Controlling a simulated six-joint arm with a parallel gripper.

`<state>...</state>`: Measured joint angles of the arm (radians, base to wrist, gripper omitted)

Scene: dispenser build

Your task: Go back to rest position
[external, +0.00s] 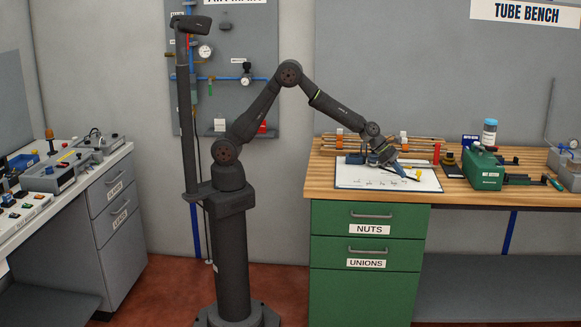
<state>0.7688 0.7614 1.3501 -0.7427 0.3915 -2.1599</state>
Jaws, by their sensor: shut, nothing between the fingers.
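My gripper (401,171) is at the end of my arm, low over a white sheet (350,181) on the wooden bench top. It is shut and empty. Small blue and yellow parts show right at and beside the fingertips; whether the fingers touch them I cannot tell. My arm is stretched to the right from its column, with the elbow raised and the forearm sloping down to the bench.
A green box (483,170) stands right of the sheet, with a blue-capped bottle (490,132) behind it. Wooden racks (412,145) stand behind my gripper. A grey bench (75,185) with devices is at left. The space above the bench is clear.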

